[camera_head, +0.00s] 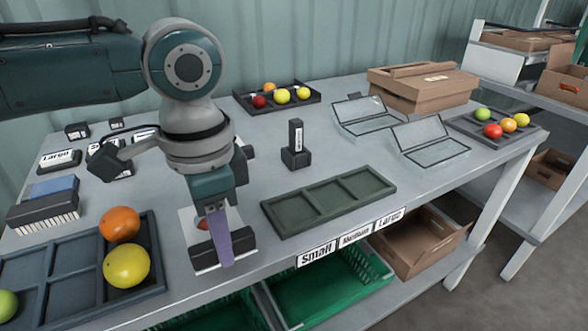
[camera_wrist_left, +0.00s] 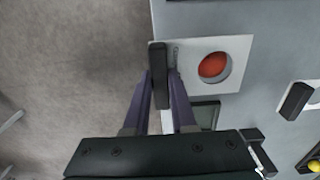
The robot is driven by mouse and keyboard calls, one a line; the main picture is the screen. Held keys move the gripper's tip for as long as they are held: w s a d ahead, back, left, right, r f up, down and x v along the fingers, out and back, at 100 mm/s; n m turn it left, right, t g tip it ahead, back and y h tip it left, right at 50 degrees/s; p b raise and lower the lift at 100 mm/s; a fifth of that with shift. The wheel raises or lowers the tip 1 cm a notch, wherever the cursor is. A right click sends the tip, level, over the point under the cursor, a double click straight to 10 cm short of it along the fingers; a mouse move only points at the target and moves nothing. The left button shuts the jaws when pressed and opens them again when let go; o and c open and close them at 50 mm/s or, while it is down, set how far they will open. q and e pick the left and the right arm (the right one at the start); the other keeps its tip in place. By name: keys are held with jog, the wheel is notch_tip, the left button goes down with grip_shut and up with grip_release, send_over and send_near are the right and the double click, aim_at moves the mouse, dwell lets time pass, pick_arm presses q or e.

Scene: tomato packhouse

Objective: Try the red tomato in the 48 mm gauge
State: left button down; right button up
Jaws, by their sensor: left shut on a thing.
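My left gripper (camera_head: 222,240) is shut on the black handle (camera_wrist_left: 161,75) of a pale gauge plate (camera_wrist_left: 230,48) with a round hole. The red tomato (camera_wrist_left: 213,65) shows inside the hole outline in the left wrist view, with a gap on its lower right side. In the head view, the tomato (camera_head: 203,224) is mostly hidden behind my gripper. I cannot tell how deep it sits in the hole or whether it touches the rim. The gauge's size marking is not readable. My right gripper is not in view.
A dark tray (camera_head: 155,262) at front left holds orange, yellow and green tomatoes. An empty three-part tray (camera_head: 328,200) lies right of my gripper. A black upright block (camera_head: 296,146) stands behind it. Another holed plate with a black handle (camera_wrist_left: 296,100) is nearby. The table's front edge is close.

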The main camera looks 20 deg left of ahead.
pick_arm(q)
jog(key=shift+f+b, duration=0.35)
jog(key=shift+f, duration=0.45)
jog(key=shift+r, duration=0.1)
dwell(0.9)
jog(key=shift+r+p, duration=3.2)
jog(key=shift+p, duration=0.9)
